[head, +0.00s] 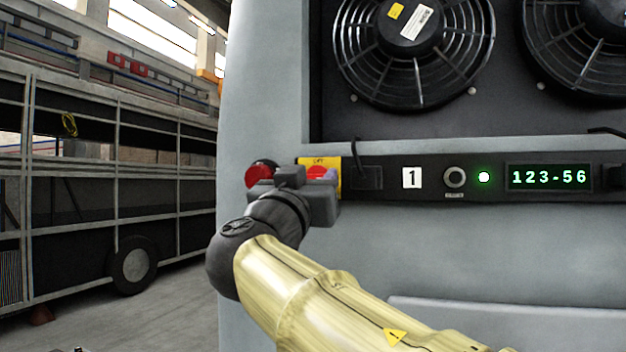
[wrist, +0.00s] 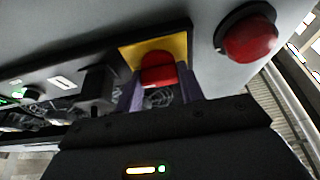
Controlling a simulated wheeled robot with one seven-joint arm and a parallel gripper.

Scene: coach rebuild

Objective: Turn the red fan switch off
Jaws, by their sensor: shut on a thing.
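The red fan switch (head: 318,172) sits on a yellow plate (head: 333,164) on the dark control strip below the fans. Its lower part is hidden behind my gripper in the head view. In the wrist view the red switch knob (wrist: 158,68) stands between my two purplish fingers, in front of its yellow plate (wrist: 180,46). My gripper (wrist: 160,86) is shut on the knob, one finger on each side. In the head view my gripper (head: 308,188) is at the strip's left end, and its fingertips are hidden.
A round red dome (head: 259,174) is left of the switch, close to my gripper; it also shows in the wrist view (wrist: 250,40). To the right are a "1" label (head: 411,178), a round knob (head: 454,177), a lit green lamp (head: 484,177) and a display (head: 549,177) reading 123-56.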

